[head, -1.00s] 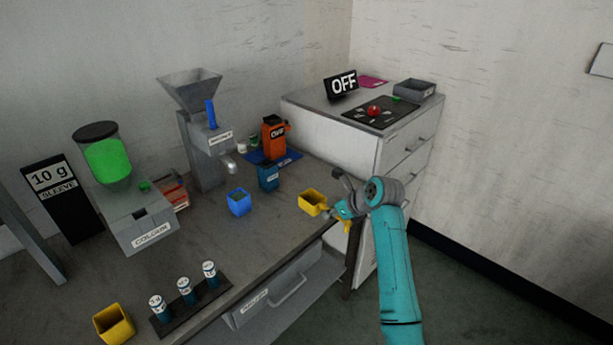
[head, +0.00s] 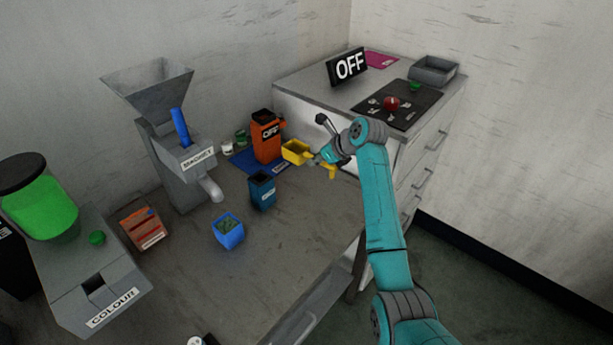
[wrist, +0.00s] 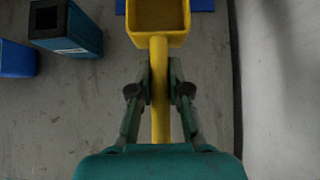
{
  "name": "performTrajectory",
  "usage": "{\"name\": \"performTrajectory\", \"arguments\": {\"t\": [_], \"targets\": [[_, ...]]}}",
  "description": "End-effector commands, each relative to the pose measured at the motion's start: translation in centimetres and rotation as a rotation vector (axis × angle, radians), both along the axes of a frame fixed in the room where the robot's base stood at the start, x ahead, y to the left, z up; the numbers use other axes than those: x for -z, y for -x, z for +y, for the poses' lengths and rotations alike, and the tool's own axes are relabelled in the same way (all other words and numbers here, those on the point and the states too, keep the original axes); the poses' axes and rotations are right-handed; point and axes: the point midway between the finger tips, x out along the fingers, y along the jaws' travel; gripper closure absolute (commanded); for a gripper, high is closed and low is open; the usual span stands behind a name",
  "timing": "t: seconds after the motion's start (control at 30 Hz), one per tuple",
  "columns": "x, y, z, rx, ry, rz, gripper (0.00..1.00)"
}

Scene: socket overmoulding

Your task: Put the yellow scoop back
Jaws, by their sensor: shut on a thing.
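The yellow scoop (head: 296,151) is in my gripper (head: 319,161), held near the right edge of the bench beside the orange container. In the wrist view the scoop (wrist: 158,15) points away from me. My gripper (wrist: 159,90) is shut on its yellow handle, one finger on each side. The scoop's bowl faces up, and what is inside is hard to tell. A blue mat (head: 243,163) lies on the bench to the left of the scoop; a bit of blue also shows behind the bowl in the wrist view.
A dark blue container (head: 262,190) and a blue cup (head: 228,230) stand nearer. The grey hopper machine (head: 180,160) is further left. The white cabinet (head: 310,115) stands behind.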

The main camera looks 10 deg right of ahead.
Motion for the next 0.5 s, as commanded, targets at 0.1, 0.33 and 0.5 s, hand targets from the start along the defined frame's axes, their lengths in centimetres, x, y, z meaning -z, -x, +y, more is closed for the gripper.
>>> {"name": "performTrajectory", "arguments": {"t": [0.1, 0.33, 0.5], "targets": [[1.9, 0.1, 0.0, 0.000, -0.001, 0.006, 1.00], [5.4, 0.1, 0.0, 0.001, -0.001, 0.002, 1.00], [6.4, 0.1, 0.0, 0.001, -0.001, 0.002, 1.00]]}}
